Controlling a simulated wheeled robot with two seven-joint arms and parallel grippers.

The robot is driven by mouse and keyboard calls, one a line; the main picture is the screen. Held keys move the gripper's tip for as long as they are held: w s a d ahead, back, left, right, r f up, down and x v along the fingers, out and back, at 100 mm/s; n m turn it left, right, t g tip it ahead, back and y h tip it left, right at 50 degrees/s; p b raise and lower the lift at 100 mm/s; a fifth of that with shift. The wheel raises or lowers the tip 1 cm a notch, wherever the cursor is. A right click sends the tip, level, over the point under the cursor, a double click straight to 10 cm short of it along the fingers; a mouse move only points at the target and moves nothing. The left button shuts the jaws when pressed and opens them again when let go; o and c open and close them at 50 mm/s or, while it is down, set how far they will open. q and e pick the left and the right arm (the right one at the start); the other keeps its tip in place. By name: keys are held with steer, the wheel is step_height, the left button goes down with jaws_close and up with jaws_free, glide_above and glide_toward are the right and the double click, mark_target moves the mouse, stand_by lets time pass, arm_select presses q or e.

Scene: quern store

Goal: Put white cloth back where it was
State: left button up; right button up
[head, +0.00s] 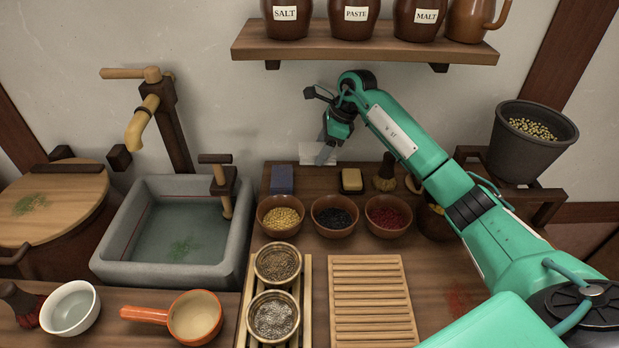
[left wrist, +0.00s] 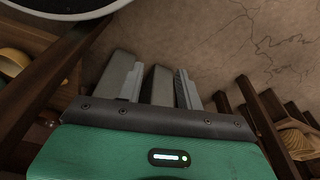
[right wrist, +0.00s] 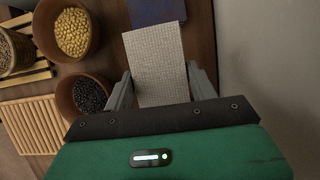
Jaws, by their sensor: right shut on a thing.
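The white cloth (head: 318,151) is a pale flat piece near the wall at the back of the counter in the head view. In the right wrist view the cloth (right wrist: 158,62) stretches out between my right gripper's fingers (right wrist: 160,92). My right gripper (head: 326,150) is shut on it, fingers pointing down. A blue block (head: 282,180) stands just in front and left of the cloth. My left gripper (left wrist: 152,88) shows only in its own wrist view, with nothing seen in it; how far its fingers are apart is unclear.
Bowls of yellow (head: 281,216), black (head: 334,216) and red (head: 388,216) contents stand in front of the cloth. A soap-like block (head: 351,181) and a brush (head: 385,174) are to the right. A shelf (head: 365,47) with jars hangs above. A stone sink (head: 120,235) lies left.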

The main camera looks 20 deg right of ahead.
glide_above(315, 185)
steer(key=d, duration=0.2)
steer(key=f, duration=0.5)
steer(key=shift+s+a+f, duration=0.2)
steer(key=shift+s+a, duration=0.05)
step_height(315, 185, down, 4)
steer(key=shift+f, duration=0.15)
arm_select(q)
steer(key=shift+a+f, duration=0.1)
steer(key=shift+f, duration=0.6)
steer(key=shift+s, duration=0.1)
arm_select(e)
steer(key=shift+f, duration=0.15)
steer(key=o, duration=0.9)
arm_select(q)
steer(key=shift+w+r, duration=0.25)
steer(key=shift+r, duration=0.15)
arm_select(e)
steer(key=shift+o, duration=0.2)
arm_select(q)
steer(key=shift+s, duration=0.1)
